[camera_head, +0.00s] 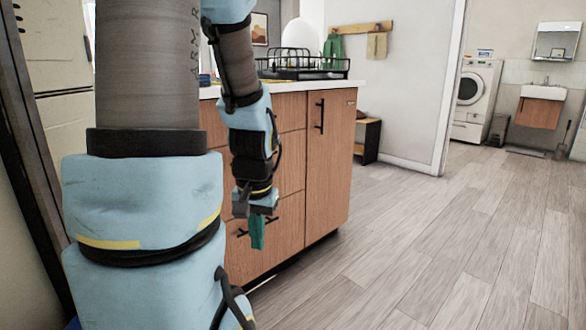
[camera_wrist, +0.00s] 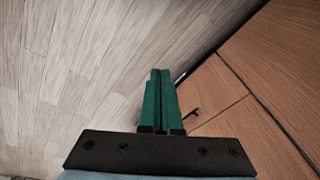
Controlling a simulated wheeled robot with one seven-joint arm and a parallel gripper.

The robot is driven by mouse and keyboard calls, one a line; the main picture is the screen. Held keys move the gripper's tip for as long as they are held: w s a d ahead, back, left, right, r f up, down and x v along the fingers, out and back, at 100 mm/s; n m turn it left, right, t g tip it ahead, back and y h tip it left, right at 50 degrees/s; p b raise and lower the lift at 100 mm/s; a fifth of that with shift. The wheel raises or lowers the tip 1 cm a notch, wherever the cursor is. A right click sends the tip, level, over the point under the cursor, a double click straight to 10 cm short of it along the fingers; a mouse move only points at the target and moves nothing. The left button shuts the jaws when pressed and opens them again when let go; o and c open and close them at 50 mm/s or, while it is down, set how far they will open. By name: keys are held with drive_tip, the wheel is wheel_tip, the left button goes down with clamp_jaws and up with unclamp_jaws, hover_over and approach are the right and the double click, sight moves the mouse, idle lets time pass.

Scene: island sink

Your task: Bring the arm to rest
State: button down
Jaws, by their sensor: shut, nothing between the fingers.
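My gripper (camera_head: 257,232) hangs pointing down in the head view, in front of the wooden island cabinet (camera_head: 329,165). Its green fingers are together with nothing between them. In the wrist view the two fingers (camera_wrist: 160,98) lie side by side, shut, above the plank floor (camera_wrist: 70,70). The cabinet front (camera_wrist: 222,95) is close on the right of the fingers in that view. A gap between fingers and cabinet cannot be judged exactly. My arm's large blue and grey links cover the left of the head view and hide part of the island.
A black dish rack (camera_head: 305,66) stands on the island's white counter. Dark bar handles (camera_head: 320,116) stick out from the cabinet front. Open floor (camera_head: 440,240) lies to the right. A washing machine (camera_head: 475,100) and a small sink (camera_head: 543,92) are far back.

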wheel_tip(320, 180, up, 31)
drive_tip(key=s+n+p, duration=0.1)
drive_tip(key=s+p, duration=0.1)
drive_tip(key=p, duration=2.8)
drive_tip(key=shift+s+d+n+h, duration=0.2)
drive_tip(key=shift+d+n+h, duration=0.1)
drive_tip(key=shift+d, duration=0.1)
